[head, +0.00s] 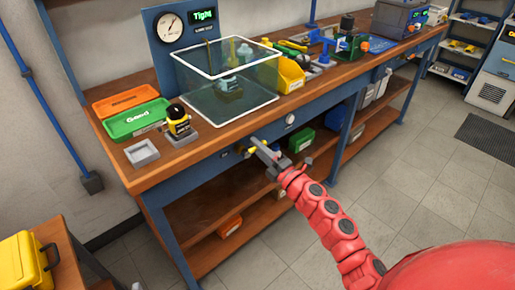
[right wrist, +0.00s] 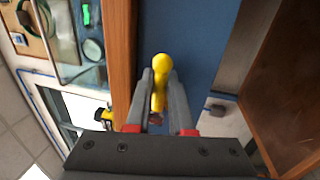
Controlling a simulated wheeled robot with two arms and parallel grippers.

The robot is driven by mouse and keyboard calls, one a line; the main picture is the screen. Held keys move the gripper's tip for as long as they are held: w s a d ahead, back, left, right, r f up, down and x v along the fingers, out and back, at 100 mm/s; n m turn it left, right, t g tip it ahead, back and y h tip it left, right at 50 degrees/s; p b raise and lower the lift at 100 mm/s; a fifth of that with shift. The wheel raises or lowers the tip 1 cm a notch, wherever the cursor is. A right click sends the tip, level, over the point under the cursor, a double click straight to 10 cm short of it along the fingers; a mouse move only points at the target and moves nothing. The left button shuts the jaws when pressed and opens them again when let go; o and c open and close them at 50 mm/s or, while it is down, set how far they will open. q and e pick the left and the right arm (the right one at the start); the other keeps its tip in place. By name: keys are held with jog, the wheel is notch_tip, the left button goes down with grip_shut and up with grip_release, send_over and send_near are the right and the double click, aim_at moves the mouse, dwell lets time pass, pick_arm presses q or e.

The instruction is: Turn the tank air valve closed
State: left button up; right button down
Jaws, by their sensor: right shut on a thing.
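The tank air valve has a yellow handle (right wrist: 162,64) on the blue front panel of the workbench, under the wooden top. In the right wrist view it runs between the two grey fingers of my right gripper (right wrist: 160,84), its rounded end reaching past the fingertips. My right gripper (head: 260,150) is shut on this handle. In the head view the fingers cover most of the valve, and only small yellow bits show. The handle's exact angle is hard to tell there. My left gripper is not in view.
The workbench (head: 150,178) carries a clear-walled box (head: 230,100), a green bin (head: 135,121), an orange bin (head: 124,101) and a yellow bin (head: 290,75). A gauge (head: 170,27) stands beside a display reading "Tight" (head: 203,15). A white knob (head: 290,119) sits right of the valve.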

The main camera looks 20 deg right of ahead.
jog(key=c, duration=0.8)
grip_release()
jog(key=v, duration=1.7)
jog(key=shift+s+p, duration=0.25)
jog(key=shift+p, duration=0.15)
